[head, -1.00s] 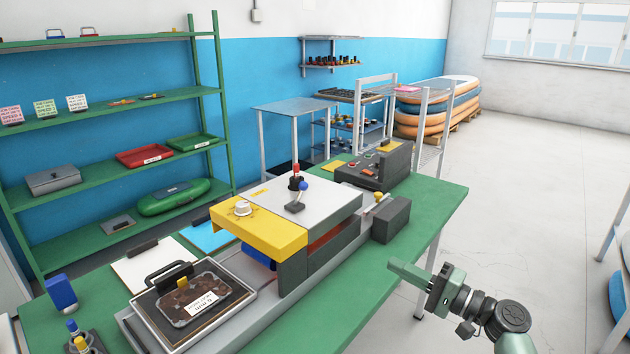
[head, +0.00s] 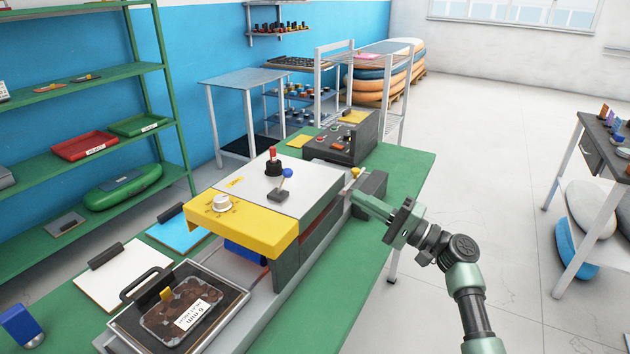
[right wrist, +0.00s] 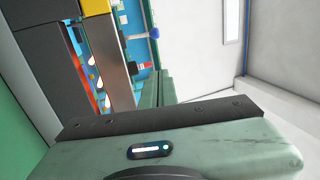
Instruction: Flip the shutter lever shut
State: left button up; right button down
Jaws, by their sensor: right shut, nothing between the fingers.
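The machine (head: 314,180) on the green table has a grey top and a yellow front hood. On its top stands a short lever with a blue ball knob (head: 287,173) on a dark base, leaning to the right. It also shows in the right wrist view (right wrist: 154,33). I cannot tell for certain that it is the shutter lever. Behind it is a red-topped dark post (head: 273,160). My right gripper (head: 357,196) is shut and empty, beside the machine's right side, overlapping a dark block (head: 370,186) in the picture. My left gripper is out of view.
A yellow-topped knob (head: 356,172) stands near the dark block. A control box (head: 341,146) is at the table's far end. A tray with a labelled pack (head: 181,312) lies at the machine's front. Bare green table (head: 408,165) lies right of the control box.

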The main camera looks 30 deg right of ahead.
jog(key=p, duration=0.4)
send_near(283, 183)
jog(key=w+d+r, duration=0.3)
jog(key=w+r, duration=0.1)
jog(key=shift+w+a+r+p, duration=0.1)
jog(key=shift+w+a+p, duration=0.05)
jog(key=shift+a+p, duration=0.4)
jog(key=shift+w+a+r+p, duration=0.15)
jog(key=shift+a+p, duration=0.25)
jog(key=shift+a, duration=0.7)
jog(key=shift+w, duration=0.1)
jog(key=shift+w, duration=0.1)
